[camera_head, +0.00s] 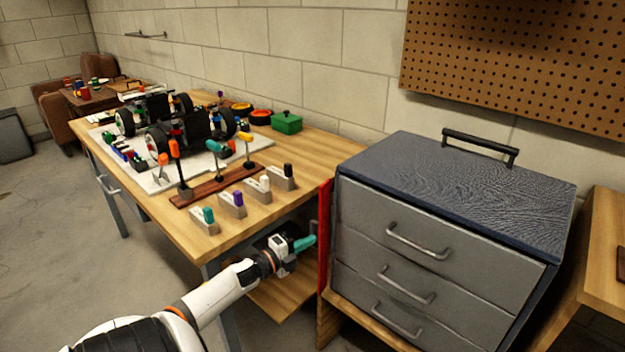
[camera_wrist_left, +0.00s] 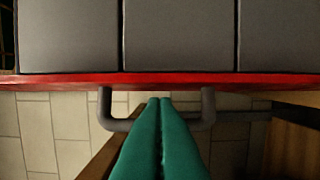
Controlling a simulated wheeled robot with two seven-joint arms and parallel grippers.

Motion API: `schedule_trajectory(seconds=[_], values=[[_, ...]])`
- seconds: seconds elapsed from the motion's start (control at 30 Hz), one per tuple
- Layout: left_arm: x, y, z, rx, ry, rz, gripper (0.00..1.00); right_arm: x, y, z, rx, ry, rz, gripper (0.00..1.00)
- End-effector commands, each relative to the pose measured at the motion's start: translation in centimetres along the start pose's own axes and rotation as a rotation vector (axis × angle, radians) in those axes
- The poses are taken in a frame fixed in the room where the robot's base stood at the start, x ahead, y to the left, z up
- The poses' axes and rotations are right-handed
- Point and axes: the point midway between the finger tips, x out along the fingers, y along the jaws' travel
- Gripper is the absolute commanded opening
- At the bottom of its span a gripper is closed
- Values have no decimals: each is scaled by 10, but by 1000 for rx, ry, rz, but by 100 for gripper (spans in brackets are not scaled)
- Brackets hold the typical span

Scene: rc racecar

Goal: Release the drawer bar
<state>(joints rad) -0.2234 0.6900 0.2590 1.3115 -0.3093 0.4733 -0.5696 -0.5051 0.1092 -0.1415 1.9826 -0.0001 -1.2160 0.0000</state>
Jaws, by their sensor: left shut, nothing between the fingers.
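The red drawer bar (camera_head: 324,236) stands upright along the left front edge of the grey drawer cabinet (camera_head: 445,235). In the left wrist view the red bar (camera_wrist_left: 60,82) runs across the drawer fronts (camera_wrist_left: 180,35), with a dark U-shaped handle (camera_wrist_left: 209,108) on it. My left gripper (camera_head: 311,241) is beside the bar, its teal fingers shut and empty. In the left wrist view the fingertips (camera_wrist_left: 160,101) overlap the middle of the handle and hide its crosspiece; I cannot tell whether they touch it. My right gripper is not in view.
The wooden workbench (camera_head: 300,150) is left of the cabinet, holding a car chassis (camera_head: 185,125), a tool rack (camera_head: 215,187) and several small blocks with coloured tops. A lower wooden shelf (camera_head: 285,298) is close below my left gripper. Another wooden table (camera_head: 605,240) is at the right.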

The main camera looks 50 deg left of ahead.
Motion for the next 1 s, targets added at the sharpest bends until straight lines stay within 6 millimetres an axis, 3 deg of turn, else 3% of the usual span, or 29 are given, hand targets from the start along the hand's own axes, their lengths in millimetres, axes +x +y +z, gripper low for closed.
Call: schedule_trajectory(seconds=[0.4, 1.0], values=[[5, 0, -22, 0, 1, 2, 0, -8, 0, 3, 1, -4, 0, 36], [9, 2, -31, 0, 4, 3, 0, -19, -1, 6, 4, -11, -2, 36]])
